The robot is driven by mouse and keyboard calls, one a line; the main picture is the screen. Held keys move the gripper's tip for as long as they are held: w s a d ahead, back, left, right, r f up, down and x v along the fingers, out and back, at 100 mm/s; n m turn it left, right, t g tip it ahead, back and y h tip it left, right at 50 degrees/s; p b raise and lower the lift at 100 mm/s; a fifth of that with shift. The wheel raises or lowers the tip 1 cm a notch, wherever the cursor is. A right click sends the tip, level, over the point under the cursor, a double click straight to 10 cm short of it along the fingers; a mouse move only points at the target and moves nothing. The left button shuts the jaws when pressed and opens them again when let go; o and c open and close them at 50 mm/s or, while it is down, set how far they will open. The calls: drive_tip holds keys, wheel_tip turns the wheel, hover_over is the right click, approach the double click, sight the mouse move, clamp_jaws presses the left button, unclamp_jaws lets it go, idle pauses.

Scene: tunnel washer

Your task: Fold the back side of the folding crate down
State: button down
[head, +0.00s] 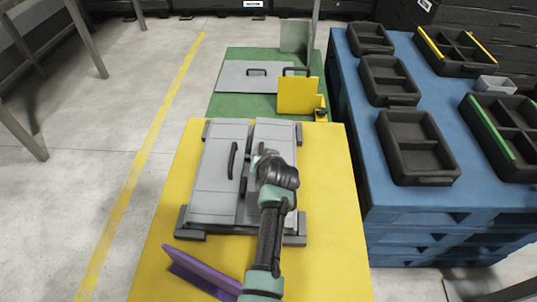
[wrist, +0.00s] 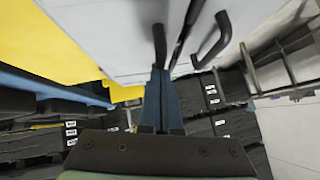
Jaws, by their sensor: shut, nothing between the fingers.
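The grey folding crate (head: 212,190) lies low on the yellow tabletop (head: 325,200), with dark blocks at its corners. Two light grey panels lie side by side across its top, apparently flat. The left one has a black handle (head: 233,160). The right panel (head: 275,131) is partly covered by my arm. I cannot tell which panel is the back side. My gripper (wrist: 161,95) is shut and empty, over the crate near the seam between the panels. In the wrist view a grey panel (wrist: 105,25) and a curved black handle (wrist: 213,42) are close to the fingers; contact is unclear.
A purple bracket (head: 200,273) lies at the table's front. Behind is a green surface (head: 232,106) with a grey panel (head: 250,77) and a yellow upright plate (head: 297,95). A blue pallet stack (head: 385,212) with black trays (head: 418,147) stands right.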

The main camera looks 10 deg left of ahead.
drive_tip(key=shift+a+f, duration=0.3)
idle(0.4)
drive_tip(key=w+a+r+p+v, duration=0.1)
drive_tip(key=p+v, duration=0.5)
drive_tip(key=v, duration=0.7)
drive_tip(key=shift+w+r, duration=0.4)
drive_tip(key=shift+r, duration=0.2)
drive_tip(key=w+d+r+t+h+p, duration=0.1)
drive_tip(key=d+r+t+p, duration=0.15)
drive_tip(key=r, duration=1.05)
drive_tip(key=w+d+r+t+p, duration=0.15)
drive_tip(key=r+t, duration=0.25)
drive_tip(key=r, duration=1)
drive_tip(key=d+r+t+h+p, duration=0.1)
drive_tip(key=d+r+t+p, duration=0.15)
drive_tip(key=r, duration=1.05)
drive_tip(key=s+d+r+t+p, duration=0.1)
drive_tip(key=s+d+r+t, duration=0.1)
drive_tip(key=s+r, duration=0.4)
drive_tip(key=s+d+r+t+h+p, duration=0.1)
drive_tip(key=s+r+t, duration=0.3)
drive_tip(key=r, duration=1)
drive_tip(key=s+d+r+t+h+p, duration=0.1)
drive_tip(key=s+d+r+t+p, duration=0.1)
drive_tip(key=s+r, duration=0.7)
drive_tip(key=shift+d+r+m+t+p, duration=0.4)
drive_tip(key=shift+r+t+p, duration=0.1)
drive_tip(key=shift+t, duration=0.4)
